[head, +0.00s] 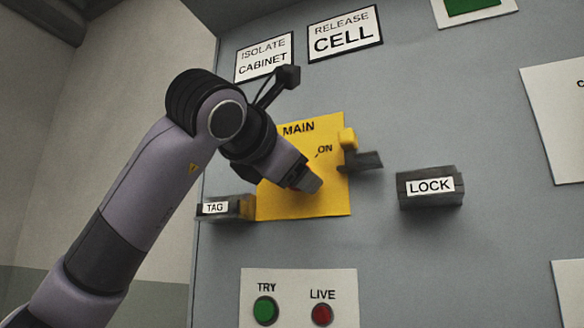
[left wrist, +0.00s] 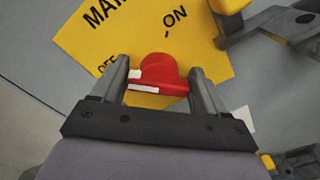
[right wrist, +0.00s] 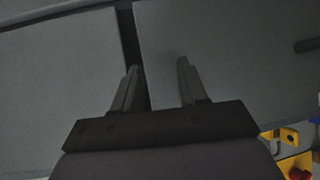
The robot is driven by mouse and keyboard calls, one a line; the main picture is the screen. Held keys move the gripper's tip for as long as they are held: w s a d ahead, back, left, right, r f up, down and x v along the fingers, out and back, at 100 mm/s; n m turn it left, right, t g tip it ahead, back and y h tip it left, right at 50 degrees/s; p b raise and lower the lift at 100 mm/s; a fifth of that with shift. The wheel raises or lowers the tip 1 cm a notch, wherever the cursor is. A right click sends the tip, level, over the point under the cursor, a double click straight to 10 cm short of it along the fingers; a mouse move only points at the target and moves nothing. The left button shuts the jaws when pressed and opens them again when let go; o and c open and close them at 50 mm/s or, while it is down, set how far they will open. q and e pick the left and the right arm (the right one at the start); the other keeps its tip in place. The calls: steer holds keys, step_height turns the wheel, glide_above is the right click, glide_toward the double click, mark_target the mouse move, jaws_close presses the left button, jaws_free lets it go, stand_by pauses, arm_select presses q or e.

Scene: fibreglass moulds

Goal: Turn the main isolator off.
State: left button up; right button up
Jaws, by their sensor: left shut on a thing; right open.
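The main isolator is a yellow plate (head: 325,203) marked MAIN and ON on the grey cabinet front. In the left wrist view the plate (left wrist: 200,55) also shows the word OFF, partly covered. Its red knob (left wrist: 165,68) with a white mark sits between my left fingers; the mark lies on the knob's left part, on the OFF side. My left gripper (head: 308,183) is shut on the knob, and it hides the knob in the head view. My right gripper (right wrist: 158,65) is open and empty before plain grey panels, and is not in the head view.
A LOCK holder (head: 430,198) sticks out right of the plate and a TAG holder (head: 228,208) at its lower left. A yellow block sits on a dark bracket (head: 364,161) at the plate's right edge. Below are a green TRY button (head: 265,310) and a red LIVE light (head: 322,314).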

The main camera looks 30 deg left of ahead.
stand_by(0.4)
arm_select(q)
steer(key=o, duration=1)
steer(key=shift+c, duration=0.2)
steer(key=s, duration=0.7)
steer(key=shift+d+b, duration=0.2)
steer(key=shift+b, duration=0.25)
